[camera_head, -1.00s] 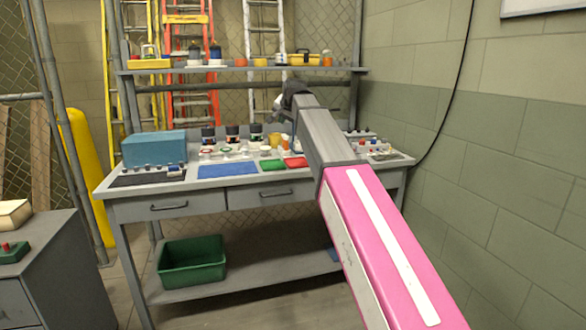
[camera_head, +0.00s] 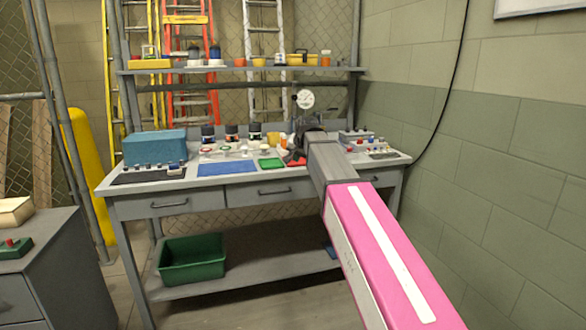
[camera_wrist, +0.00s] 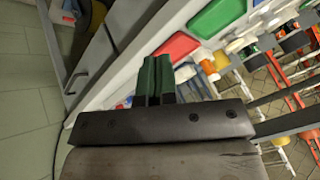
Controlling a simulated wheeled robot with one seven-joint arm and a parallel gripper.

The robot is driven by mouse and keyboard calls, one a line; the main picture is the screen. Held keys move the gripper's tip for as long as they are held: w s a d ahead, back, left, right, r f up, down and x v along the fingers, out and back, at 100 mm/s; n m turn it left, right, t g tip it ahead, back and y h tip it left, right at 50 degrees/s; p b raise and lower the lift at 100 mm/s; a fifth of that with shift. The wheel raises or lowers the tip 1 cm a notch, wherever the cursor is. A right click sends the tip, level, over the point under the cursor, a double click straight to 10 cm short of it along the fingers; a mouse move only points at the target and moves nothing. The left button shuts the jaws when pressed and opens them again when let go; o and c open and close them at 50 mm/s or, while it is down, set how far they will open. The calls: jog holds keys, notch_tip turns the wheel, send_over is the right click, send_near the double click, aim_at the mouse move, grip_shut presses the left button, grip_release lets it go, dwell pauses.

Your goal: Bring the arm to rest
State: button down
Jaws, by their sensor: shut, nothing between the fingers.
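My arm (camera_head: 385,245), pink with a grey forearm, reaches forward over the right part of the grey workbench (camera_head: 120,188). Its dark wrist end shows in front of the bench top, and my fingers are hidden from the head view. In the wrist view my gripper (camera_wrist: 157,80) shows two dark green fingers side by side, shut and empty. Beyond them in that view are a red tray (camera_wrist: 175,47) and a green tray (camera_wrist: 216,16) on the bench top. I cannot tell how high the fingers are above the bench.
A dial gauge (camera_head: 305,98) stands at the back of the bench, close behind my wrist. A blue box (camera_head: 155,148), a blue mat (camera_head: 228,168) and several jars occupy the bench. A shelf (camera_head: 240,69) runs above. A wall (camera_head: 500,150) is at right, a grey cabinet (camera_head: 60,265) at left.

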jog(key=s+d+f+n+g, duration=0.1)
jog(key=s+d+f, duration=0.4)
jog(key=s+f, duration=0.5)
jog(key=s+d+f+n+g+h, duration=0.1)
jog(key=s+d+f+g, duration=0.2)
jog(key=s+d+f, duration=0.3)
jog(key=s+d+f+n+g+h, duration=0.1)
jog(key=s+d+f, duration=0.5)
jog(key=s+f, duration=0.9)
notch_tip(320, 180, down, 7)
jog(key=shift+d+f+n+g, duration=0.2)
jog(key=shift+n+g, duration=0.2)
jog(key=shift+g, duration=0.5)
